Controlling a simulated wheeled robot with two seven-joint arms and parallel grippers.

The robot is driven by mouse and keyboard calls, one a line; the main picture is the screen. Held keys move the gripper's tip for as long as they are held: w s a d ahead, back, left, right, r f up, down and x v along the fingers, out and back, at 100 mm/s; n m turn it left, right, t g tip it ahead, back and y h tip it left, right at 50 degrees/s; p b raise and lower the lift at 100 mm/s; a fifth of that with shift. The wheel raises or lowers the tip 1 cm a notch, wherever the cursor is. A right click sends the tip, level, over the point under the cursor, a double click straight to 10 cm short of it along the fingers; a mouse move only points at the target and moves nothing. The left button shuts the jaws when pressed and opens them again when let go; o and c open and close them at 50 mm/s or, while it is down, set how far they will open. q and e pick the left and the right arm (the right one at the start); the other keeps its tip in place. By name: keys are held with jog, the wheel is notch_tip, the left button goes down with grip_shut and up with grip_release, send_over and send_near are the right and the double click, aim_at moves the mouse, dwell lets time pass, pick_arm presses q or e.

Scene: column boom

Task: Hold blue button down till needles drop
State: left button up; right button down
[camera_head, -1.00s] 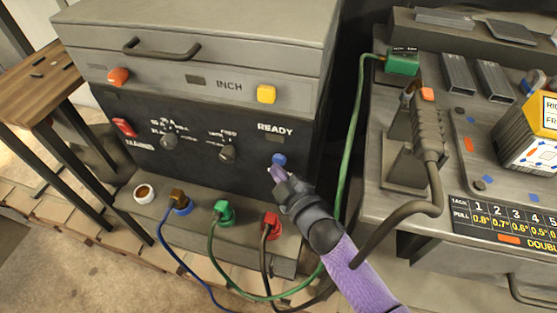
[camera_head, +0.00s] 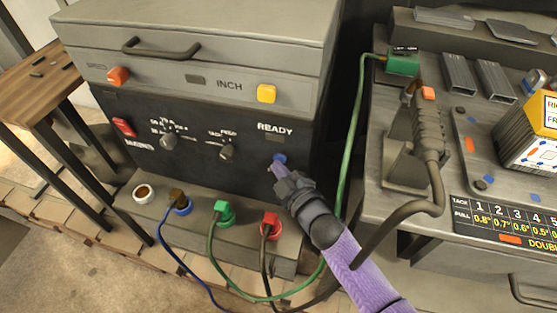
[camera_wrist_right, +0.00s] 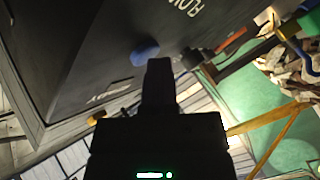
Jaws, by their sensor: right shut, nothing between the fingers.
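The blue button (camera_head: 280,158) is on the dark front panel of the grey machine, below the READY label. My right gripper (camera_head: 276,168) is shut and empty, with its tip at the lower left edge of the button. In the right wrist view the blue button (camera_wrist_right: 145,53) shows just left of my dark closed fingertips (camera_wrist_right: 160,64). The tip overlaps or nearly touches its edge; I cannot tell whether the button is pressed in. No gauge needles can be made out. My left gripper is not in view.
The machine carries a yellow button (camera_head: 266,93), an orange knob (camera_head: 118,76) and a red switch (camera_head: 124,127). Blue, green (camera_head: 224,213) and red (camera_head: 271,225) plugs with cables stand on the ledge below. A grey bench with a thick cable (camera_head: 428,140) stands at the right.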

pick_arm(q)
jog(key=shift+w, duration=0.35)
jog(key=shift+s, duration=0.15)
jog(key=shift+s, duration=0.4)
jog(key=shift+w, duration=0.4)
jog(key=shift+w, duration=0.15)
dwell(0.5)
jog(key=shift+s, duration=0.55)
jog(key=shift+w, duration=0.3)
